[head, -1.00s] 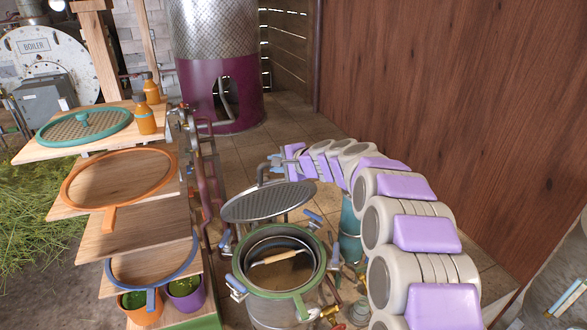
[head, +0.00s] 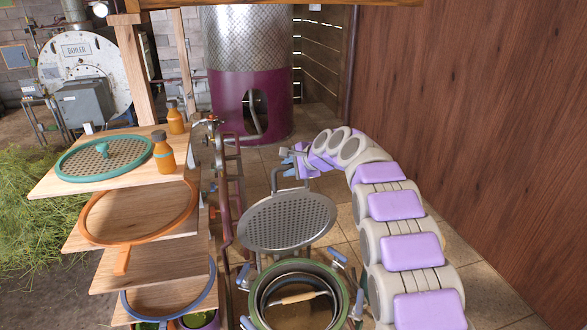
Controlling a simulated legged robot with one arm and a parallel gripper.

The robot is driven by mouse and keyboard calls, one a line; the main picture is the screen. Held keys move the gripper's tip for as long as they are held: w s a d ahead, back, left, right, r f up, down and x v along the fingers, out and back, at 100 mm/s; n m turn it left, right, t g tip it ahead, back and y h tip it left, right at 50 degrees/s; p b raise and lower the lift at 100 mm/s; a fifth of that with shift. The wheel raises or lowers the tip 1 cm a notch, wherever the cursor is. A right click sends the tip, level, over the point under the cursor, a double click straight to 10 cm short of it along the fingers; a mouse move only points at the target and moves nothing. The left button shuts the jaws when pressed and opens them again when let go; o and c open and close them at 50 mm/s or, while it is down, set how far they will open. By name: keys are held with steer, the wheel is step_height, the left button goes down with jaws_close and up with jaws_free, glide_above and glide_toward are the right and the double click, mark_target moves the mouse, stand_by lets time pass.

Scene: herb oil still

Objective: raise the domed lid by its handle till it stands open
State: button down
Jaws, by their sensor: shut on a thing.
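The lid (head: 288,222) is raised above the pot and tilted steeply, with its grey perforated underside facing me. Its domed side and handle are mostly hidden behind that plate. A bent grey bar (head: 275,178) rises behind its upper edge. The pot (head: 256,312) has a green rim and stands open below the lid. A bar with a wooden grip lies across its inside. My gripper (head: 290,162), at the end of my purple and cream arm, is beyond the lid's top edge. It is shut on the lid's handle, though the contact is small and partly hidden.
Shelves at left hold a green-rimmed sieve (head: 104,158), an orange-rimmed sieve (head: 138,212), a blue-rimmed sieve and two orange bottles (head: 163,152). Reddish pipes (head: 226,200) run beside the pot. A purple-based tank (head: 251,105) stands behind. A brown wall (head: 465,130) bounds the right.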

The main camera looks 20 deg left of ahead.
steer(key=shift+w+a, duration=0.3)
steer(key=shift+w, duration=0.15)
steer(key=shift+f, duration=0.1)
steer(key=c, duration=1.4)
jaws_free()
steer(key=shift+o, duration=0.3)
steer(key=shift+w+a, duration=0.2)
steer(key=b+v, duration=0.3)
steer(key=v, duration=1.4)
steer(key=shift+w, duration=0.2)
